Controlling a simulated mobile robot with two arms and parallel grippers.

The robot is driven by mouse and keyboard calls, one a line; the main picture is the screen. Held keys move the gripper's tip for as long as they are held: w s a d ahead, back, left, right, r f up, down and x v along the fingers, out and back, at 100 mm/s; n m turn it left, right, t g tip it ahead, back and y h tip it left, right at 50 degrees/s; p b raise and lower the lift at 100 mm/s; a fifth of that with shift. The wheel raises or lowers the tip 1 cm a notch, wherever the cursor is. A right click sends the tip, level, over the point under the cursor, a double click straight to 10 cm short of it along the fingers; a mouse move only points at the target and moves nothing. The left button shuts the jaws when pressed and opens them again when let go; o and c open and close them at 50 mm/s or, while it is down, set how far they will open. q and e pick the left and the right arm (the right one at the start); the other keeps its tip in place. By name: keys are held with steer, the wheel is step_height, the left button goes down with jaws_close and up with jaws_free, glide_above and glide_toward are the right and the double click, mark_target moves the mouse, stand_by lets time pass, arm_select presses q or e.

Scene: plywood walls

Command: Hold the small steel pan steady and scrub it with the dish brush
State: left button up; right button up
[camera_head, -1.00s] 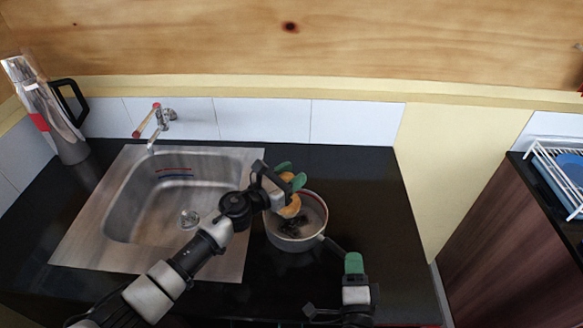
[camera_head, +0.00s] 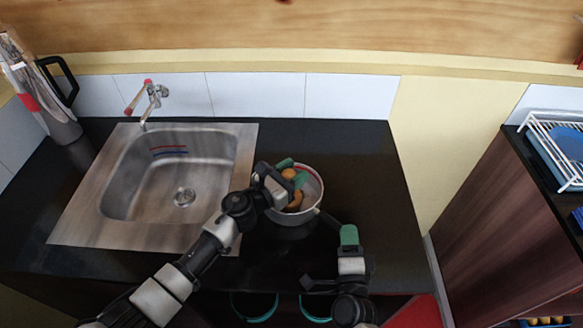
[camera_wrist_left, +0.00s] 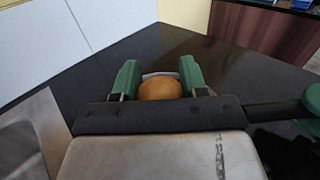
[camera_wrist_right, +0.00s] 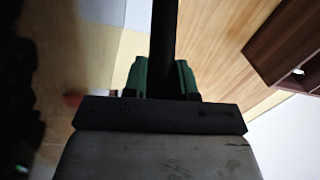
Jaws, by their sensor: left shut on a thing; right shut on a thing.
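The small steel pan (camera_head: 316,188) stands on the dark counter, just right of the sink. My right gripper (camera_head: 349,236) is shut on its dark handle at the pan's front right; the handle also shows between the fingers in the right wrist view (camera_wrist_right: 163,45). My left gripper (camera_head: 286,172) is over the pan's left part, shut on the dish brush (camera_head: 295,201). The brush's round wooden top sits between green fingers in the left wrist view (camera_wrist_left: 160,89). Its bristles and their contact with the pan are hidden.
A steel sink (camera_head: 75,217) with a tap (camera_head: 150,100) lies to the left. A steel jug (camera_head: 58,122) stands at the far left. A white dish rack (camera_head: 545,140) is at the right on a separate cabinet. The counter behind and right of the pan is clear.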

arm_select(q)
steer(key=shift+w+a, duration=0.9)
steer(key=shift+w, duration=1.25)
steer(key=shift+s+d, duration=0.4)
steer(key=shift+s, duration=0.4)
steer(key=shift+s+d, duration=0.35)
steer(key=shift+s, duration=0.4)
steer(key=shift+s+d, duration=0.4)
steer(key=shift+s, duration=0.4)
steer(key=shift+w+a, duration=1.05)
steer(key=shift+w, duration=1.3)
step_height(320, 180, up, 8)
arm_select(e)
steer(key=o, duration=1)
